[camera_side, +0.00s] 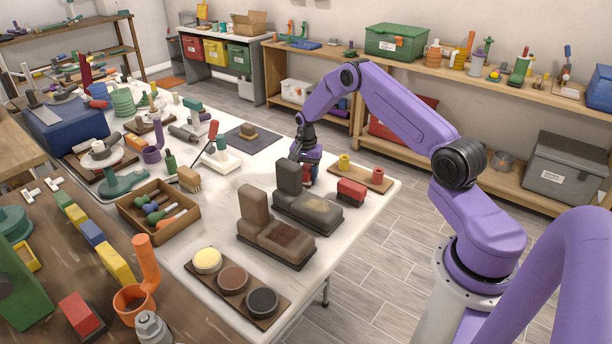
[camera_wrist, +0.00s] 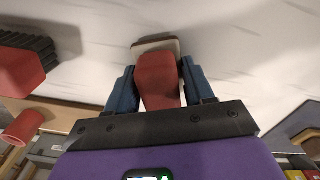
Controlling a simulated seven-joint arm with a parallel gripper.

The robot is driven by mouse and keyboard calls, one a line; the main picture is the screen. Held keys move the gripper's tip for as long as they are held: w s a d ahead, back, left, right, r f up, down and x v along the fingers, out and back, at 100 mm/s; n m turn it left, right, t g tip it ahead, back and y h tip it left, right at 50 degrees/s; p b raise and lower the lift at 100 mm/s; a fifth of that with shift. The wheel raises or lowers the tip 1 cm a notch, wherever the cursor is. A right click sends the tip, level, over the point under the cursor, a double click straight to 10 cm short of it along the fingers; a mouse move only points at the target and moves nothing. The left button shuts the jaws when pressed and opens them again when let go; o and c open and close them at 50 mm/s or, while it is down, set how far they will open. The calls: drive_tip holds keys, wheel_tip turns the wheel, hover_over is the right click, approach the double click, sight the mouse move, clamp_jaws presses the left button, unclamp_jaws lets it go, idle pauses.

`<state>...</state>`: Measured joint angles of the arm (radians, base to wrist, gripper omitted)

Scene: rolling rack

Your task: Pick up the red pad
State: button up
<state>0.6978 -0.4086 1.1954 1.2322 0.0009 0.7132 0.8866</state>
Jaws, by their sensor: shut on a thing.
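The red pad (camera_wrist: 160,82) is a red block with a pale edge at its far end. It sits between the two blue fingers of my gripper (camera_wrist: 158,90) in the wrist view, and the fingers are shut on it. In the side view my gripper (camera_side: 307,176) points down at the back of the white table, and a bit of red (camera_side: 312,173) shows between its fingers. The pad is mostly hidden there by the fingers and the shoe-like block in front. I cannot tell whether it touches the table.
Two dark boot-shaped blocks (camera_side: 275,240) (camera_side: 308,211) stand in front. A dark mat (camera_side: 253,137) lies to the left.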

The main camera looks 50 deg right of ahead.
drive_tip(key=shift+r, duration=0.45)
drive_tip(key=s+a+r, duration=0.5)
drive_tip(key=s+r, duration=0.6)
drive_tip(key=s, duration=0.2)
drive_tip(key=shift+r, duration=0.3)
drive_tip(key=shift+a, duration=0.1)
drive_tip(key=shift+o, duration=1.2)
